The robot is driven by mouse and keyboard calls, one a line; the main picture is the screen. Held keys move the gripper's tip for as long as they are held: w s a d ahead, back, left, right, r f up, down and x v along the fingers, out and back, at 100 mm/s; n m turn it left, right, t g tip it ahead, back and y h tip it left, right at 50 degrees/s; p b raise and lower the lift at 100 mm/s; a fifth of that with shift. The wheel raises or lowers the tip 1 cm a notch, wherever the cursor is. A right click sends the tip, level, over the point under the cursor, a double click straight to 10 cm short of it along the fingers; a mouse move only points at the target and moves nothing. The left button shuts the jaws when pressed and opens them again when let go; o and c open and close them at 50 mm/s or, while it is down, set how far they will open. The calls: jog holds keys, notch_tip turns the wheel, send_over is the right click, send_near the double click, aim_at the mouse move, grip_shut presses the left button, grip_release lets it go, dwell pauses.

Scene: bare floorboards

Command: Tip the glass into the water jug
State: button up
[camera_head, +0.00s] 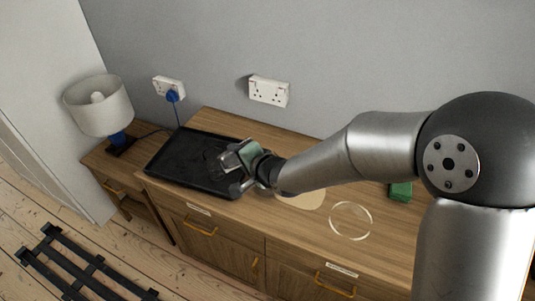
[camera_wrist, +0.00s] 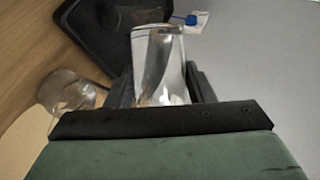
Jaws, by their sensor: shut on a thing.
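My gripper (camera_head: 232,160) is above the right part of the black tray in the head view. In the wrist view it is shut on a clear drinking glass (camera_wrist: 158,62), which sits between the dark fingers. The glass looks clear; I cannot tell whether it holds water. Its tilt is hard to judge. A second clear, rounded vessel (camera_wrist: 68,92), which may be the water jug, stands left of the fingers in the wrist view, apart from the held glass. Its lower part is cut off by my gripper. I cannot make it out clearly in the head view.
The black tray (camera_head: 175,170) lies on the wooden cabinet top. A beige round mat (camera_head: 303,200), a clear ring-shaped item (camera_head: 350,221) and a green block (camera_head: 400,191) lie to the right. A lamp (camera_head: 98,105) stands left. Wall sockets (camera_head: 269,91) are behind.

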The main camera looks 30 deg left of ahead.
jog(key=shift+w+d+r+p, duration=0.2)
jog(key=shift+w+r+p, duration=0.05)
jog(key=shift+p, duration=0.3)
jog(key=shift+w+d+r+m+g+y+p, duration=0.1)
jog(key=shift+w+r+m+g+y+p, duration=0.15)
jog(key=shift+m+p, duration=0.45)
dwell(0.5)
jog(key=shift+w+d+f+m+g+y+p, duration=0.15)
jog(key=shift+f+m+g+y+p, duration=0.25)
jog(key=shift+p, duration=0.55)
dwell(0.5)
